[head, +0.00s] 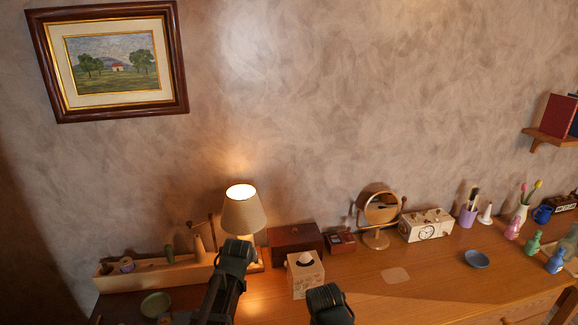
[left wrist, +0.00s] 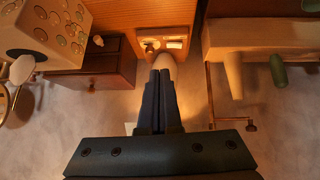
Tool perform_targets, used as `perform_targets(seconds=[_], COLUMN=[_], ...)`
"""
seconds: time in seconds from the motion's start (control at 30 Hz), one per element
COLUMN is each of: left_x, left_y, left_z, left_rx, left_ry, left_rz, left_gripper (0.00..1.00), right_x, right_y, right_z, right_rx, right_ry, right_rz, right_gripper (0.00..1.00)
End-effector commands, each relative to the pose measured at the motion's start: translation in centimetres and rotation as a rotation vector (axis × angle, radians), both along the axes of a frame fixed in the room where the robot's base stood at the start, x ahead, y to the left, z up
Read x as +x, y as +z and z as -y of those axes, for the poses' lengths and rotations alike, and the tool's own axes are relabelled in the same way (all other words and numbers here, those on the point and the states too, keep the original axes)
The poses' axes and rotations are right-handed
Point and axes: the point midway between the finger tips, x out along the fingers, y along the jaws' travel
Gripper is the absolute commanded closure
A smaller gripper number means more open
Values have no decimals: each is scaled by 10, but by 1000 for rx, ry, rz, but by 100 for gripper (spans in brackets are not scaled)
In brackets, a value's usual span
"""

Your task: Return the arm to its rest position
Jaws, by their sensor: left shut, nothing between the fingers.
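My left arm reaches up at the lower middle of the head view, its dark end (head: 237,254) in front of the lit table lamp (head: 243,210). In the left wrist view the left gripper (left wrist: 160,73) has its two dark fingers together, with nothing between them. Its tips overlap a pale part near the lamp's wooden base (left wrist: 178,31); I cannot tell whether they touch. A second dark arm end (head: 328,304), likely my right one, shows at the bottom of the head view; its fingers are hidden.
A tissue box (head: 305,276) and a dark wooden box (head: 295,238) stand right of the lamp. A long wooden tray (head: 120,283) lies to its left. A round mirror (head: 381,209) and clock radio (head: 425,225) stand farther right. Bare desk (head: 440,275) lies in front.

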Motion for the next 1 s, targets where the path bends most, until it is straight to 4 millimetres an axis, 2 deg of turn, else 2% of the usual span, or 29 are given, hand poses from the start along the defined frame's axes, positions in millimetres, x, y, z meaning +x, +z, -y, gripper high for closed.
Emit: perform_targets(seconds=[0.03, 0.17, 0.2, 0.3, 0.4, 0.5, 0.6, 0.7, 1.0], left_x=[-22, -90, -113, -167, -215, -249, -268, -275, -275], left_y=[-8, -31, -36, -47, -52, -53, -53, -53, -53], left_z=[19, 67, 80, 105, 120, 129, 133, 134, 134], left_rx=[12, 61, 78, 119, 155, 182, 197, 204, 203], left_ry=[-42, -176, -220, -328, -421, -487, -527, -542, -542], left_rz=[-57, -260, -326, -477, -605, -700, -755, -777, -779], left_gripper=[100, 100, 100, 100, 100, 100, 100, 100, 100], right_x=[0, 0, 0, 0, 0, 0, 0, 0, 0], right_y=[0, 0, 0, 0, 0, 0, 0, 0, 0], right_z=[0, 0, 0, 0, 0, 0, 0, 0, 0], right_rx=[0, 0, 0, 0, 0, 0, 0, 0, 0], right_ry=[0, 0, 0, 0, 0, 0, 0, 0, 0], right_rz=[0, 0, 0, 0, 0, 0, 0, 0, 0], right_gripper=[50, 50, 50, 50, 50, 50, 50, 50, 50])
